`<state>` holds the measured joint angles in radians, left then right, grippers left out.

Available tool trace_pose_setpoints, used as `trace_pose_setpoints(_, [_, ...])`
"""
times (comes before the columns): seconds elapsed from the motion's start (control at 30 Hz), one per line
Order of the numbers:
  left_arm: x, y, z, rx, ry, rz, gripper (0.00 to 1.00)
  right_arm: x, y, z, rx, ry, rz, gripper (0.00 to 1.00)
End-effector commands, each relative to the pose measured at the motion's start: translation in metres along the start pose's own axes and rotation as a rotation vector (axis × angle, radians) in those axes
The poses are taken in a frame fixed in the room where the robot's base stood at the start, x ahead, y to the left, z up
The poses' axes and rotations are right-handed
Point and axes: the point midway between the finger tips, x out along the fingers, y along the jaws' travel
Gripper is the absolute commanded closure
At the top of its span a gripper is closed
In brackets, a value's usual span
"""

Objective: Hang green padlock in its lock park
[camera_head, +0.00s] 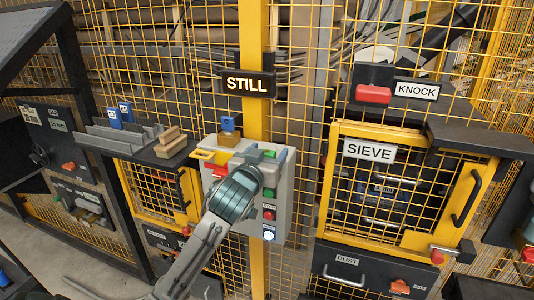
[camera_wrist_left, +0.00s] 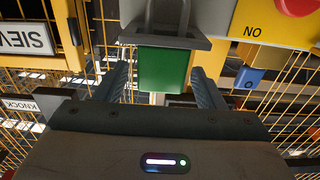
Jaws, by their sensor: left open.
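The green padlock (camera_wrist_left: 165,68) shows in the left wrist view with its green body between my left gripper's fingers (camera_wrist_left: 160,74). Its grey shackle (camera_wrist_left: 170,14) lies against a dark grey bracket (camera_wrist_left: 165,40) on the pale box; whether it passes through the bracket I cannot tell. The fingers are open, one on each side of the body, with gaps showing. In the head view my left gripper (camera_head: 266,161) is at the top right of the grey control box (camera_head: 284,190), partly covering it, and a bit of green shows there. I cannot identify the lock park by any label. My right gripper is out of view.
The box has a yellow switch plate (camera_head: 205,155) and several buttons. A blue-tagged brass block (camera_head: 228,138) stands behind it. A yellow post with a STILL sign (camera_head: 248,83) rises behind. A grey shelf (camera_head: 125,138) is left; the SIEVE door (camera_head: 385,190) is right.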

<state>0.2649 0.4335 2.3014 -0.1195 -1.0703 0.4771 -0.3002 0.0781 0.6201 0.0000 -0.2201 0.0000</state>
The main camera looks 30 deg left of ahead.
Motion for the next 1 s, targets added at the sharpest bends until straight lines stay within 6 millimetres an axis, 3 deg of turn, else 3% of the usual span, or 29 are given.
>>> trace_pose_setpoints(0.23, [-0.013, 0.000, 0.002, 0.002, 0.001, 0.001, 0.37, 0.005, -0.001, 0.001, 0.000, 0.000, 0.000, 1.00])
trace_pose_setpoints(0.43, [-0.056, 0.000, 0.003, 0.003, 0.003, 0.002, 0.37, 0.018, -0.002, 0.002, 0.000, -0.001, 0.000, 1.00])
trace_pose_setpoints(0.5, [-0.062, 0.000, -0.005, 0.001, -0.006, 0.001, 0.37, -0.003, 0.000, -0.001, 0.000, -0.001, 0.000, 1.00])
trace_pose_setpoints(1.0, [-0.099, 0.000, -0.004, -0.003, -0.004, -0.002, 0.37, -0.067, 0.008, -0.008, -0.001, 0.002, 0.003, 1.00])
